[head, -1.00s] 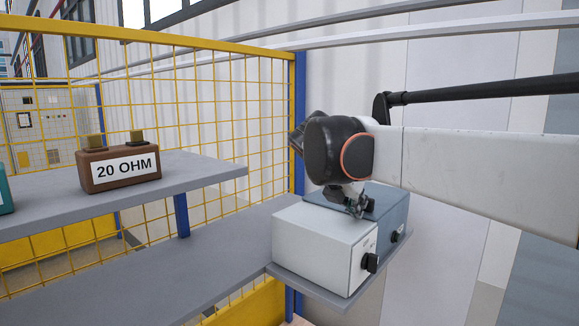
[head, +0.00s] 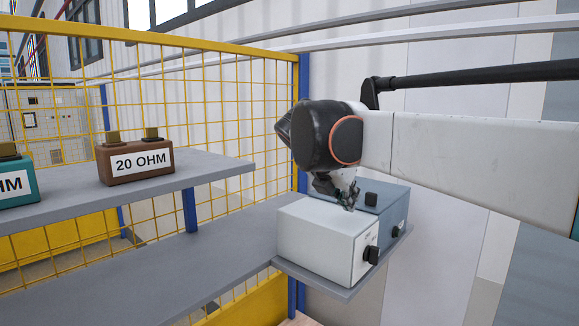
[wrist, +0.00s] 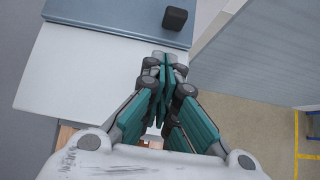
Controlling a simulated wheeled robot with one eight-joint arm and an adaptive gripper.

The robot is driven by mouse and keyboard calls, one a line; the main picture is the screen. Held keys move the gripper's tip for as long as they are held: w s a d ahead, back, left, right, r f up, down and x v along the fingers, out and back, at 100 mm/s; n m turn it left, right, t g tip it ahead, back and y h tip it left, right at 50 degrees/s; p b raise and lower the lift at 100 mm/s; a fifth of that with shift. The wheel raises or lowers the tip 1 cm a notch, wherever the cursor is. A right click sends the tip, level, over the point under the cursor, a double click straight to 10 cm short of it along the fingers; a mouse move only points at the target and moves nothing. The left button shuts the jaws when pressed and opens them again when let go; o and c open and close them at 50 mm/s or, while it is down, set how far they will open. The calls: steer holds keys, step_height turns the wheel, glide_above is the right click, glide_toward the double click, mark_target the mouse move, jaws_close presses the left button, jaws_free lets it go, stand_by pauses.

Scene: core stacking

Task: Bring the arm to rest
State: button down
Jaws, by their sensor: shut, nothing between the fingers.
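My gripper (head: 349,196) is shut and empty, just above the top of the white box with a black knob on its front. In the wrist view my gripper (wrist: 166,62) has its green-and-grey fingers together, over the white box top (wrist: 85,75). The white box (head: 325,244) stands on the lower grey shelf at its right end. I cannot tell whether the fingertips touch the box.
A blue-grey box (head: 393,212) with black knobs stands right behind the white box. A brown "20 OHM" block (head: 112,173) and a teal block (head: 18,183) sit on the upper shelf (head: 215,170). A yellow mesh fence (head: 240,90) stands behind.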

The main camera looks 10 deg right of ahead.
steer(key=s+b+v, duration=0.1)
steer(key=v, duration=0.6)
steer(key=s+a+f+m+t+y, duration=0.1)
steer(key=s+f+m+y, duration=0.1)
steer(key=s+f+m, duration=0.55)
steer(key=s+a+f+m+y, duration=0.25)
steer(key=s+f+m, duration=0.25)
steer(key=f+m, duration=0.55)
steer(key=s+a+f+m+t+y, duration=0.1)
steer(key=s+f+m+y, duration=0.2)
steer(key=s+f+m, duration=0.65)
step_height(320, 180, down, 33)
steer(key=w+n+b, duration=0.2)
steer(key=w+b, duration=0.1)
steer(key=b, duration=2.9)
steer(key=shift+f, duration=0.15)
